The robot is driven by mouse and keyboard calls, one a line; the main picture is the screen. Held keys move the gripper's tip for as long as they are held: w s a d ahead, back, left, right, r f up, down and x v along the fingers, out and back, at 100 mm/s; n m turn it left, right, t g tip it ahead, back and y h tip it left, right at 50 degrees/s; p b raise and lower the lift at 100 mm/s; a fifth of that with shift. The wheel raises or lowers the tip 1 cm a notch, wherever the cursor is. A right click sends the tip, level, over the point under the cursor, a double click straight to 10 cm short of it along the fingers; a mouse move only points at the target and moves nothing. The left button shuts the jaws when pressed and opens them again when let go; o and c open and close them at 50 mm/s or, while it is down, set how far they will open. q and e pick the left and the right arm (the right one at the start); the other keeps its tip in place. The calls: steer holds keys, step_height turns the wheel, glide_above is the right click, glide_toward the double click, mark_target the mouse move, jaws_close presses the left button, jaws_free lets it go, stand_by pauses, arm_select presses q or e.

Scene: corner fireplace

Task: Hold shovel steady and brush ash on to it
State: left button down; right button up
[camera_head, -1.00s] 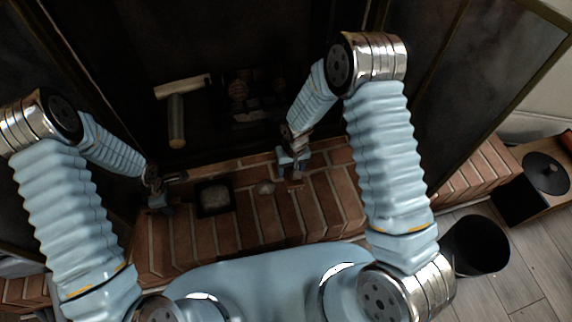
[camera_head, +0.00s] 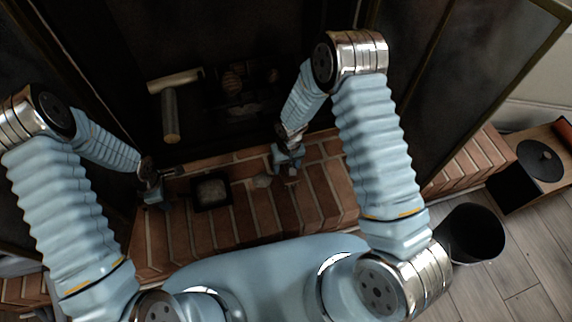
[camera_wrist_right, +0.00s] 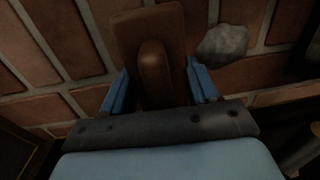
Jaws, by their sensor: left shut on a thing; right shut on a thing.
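The shovel (camera_head: 197,205) is a dark square pan lying on the brick hearth, with a patch of grey ash (camera_head: 211,190) in it. My left gripper (camera_head: 156,190) is at the shovel's left and shut on it; the grip itself is small and dark. A grey ash lump (camera_head: 262,181) lies on the bricks between the shovel and my right gripper (camera_head: 287,160). My right gripper is shut on the brush, whose brown handle and block (camera_wrist_right: 152,65) show between the blue fingers in the right wrist view. The ash lump (camera_wrist_right: 222,44) lies beside the brush there, with a small gap. The bristles are hidden.
The dark firebox behind the hearth holds a T-shaped log stack (camera_head: 171,110) and other dim pieces. A black bucket (camera_head: 472,234) stands on the floor at the right, near a wooden box (camera_head: 537,170) with a black disc. The front bricks (camera_head: 255,220) are clear.

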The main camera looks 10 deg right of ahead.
mark_target(254, 181)
steer(key=shift+f, duration=0.55)
stand_by(0.4)
steer(key=shift+s+a+f, duration=0.1)
steer(key=shift+s+a, duration=0.05)
steer(key=shift+a, duration=1.25)
steer(key=shift+a, duration=0.1)
steer(key=shift+s+a, duration=0.15)
steer(key=shift+a, duration=1.1)
steer(key=shift+a, duration=0.15)
steer(key=shift+a, duration=1.2)
steer(key=shift+a, duration=0.15)
steer(key=shift+s+a, duration=0.15)
steer(key=shift+a, duration=1.05)
